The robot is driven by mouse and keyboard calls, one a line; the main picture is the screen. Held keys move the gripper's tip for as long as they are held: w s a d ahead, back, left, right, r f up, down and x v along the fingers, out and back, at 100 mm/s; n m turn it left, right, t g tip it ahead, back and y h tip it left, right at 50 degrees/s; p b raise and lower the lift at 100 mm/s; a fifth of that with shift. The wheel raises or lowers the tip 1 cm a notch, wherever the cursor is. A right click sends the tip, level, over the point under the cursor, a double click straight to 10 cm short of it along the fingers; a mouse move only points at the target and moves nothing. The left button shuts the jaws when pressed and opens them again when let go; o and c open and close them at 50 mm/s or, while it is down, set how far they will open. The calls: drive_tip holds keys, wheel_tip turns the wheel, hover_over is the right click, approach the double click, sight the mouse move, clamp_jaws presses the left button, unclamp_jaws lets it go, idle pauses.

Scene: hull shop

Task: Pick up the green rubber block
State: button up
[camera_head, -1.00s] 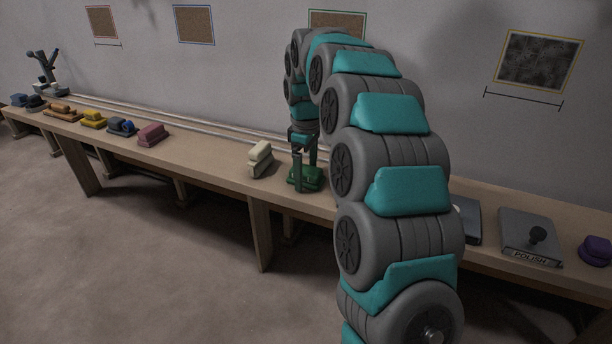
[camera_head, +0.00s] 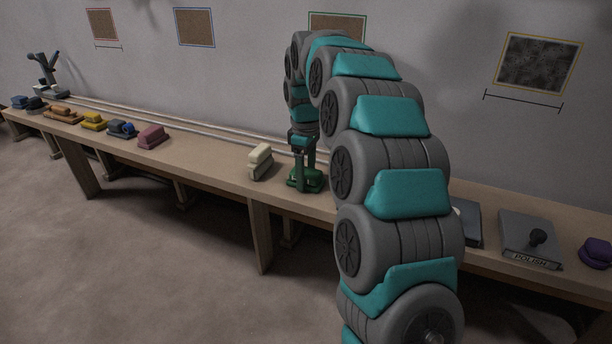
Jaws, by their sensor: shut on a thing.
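The green rubber block (camera_head: 308,184) is on the long wooden bench, right of the cream block. My gripper (camera_head: 304,180) reaches down from above and is shut on the green block, with a finger on either side of it. The block's upper part is partly hidden by the fingers. It looks to be at the bench top; I cannot tell whether there is a gap under it.
A cream block (camera_head: 260,161) stands close on the left. Farther left on the bench (camera_head: 215,172) are a pink block (camera_head: 151,137) and several others. A "POLISH" plate (camera_head: 530,241) and a purple item (camera_head: 595,251) lie at right. My arm hides some of the bench.

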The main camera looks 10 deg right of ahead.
sight(306, 171)
drive_tip(key=shift+r, duration=0.1)
drive_tip(key=shift+r, duration=1.65)
drive_tip(key=s+a+r+b, duration=0.1)
drive_tip(key=s, duration=1.5)
drive_tip(key=shift+a+r+b, duration=0.25)
drive_tip(key=shift+b, duration=0.1)
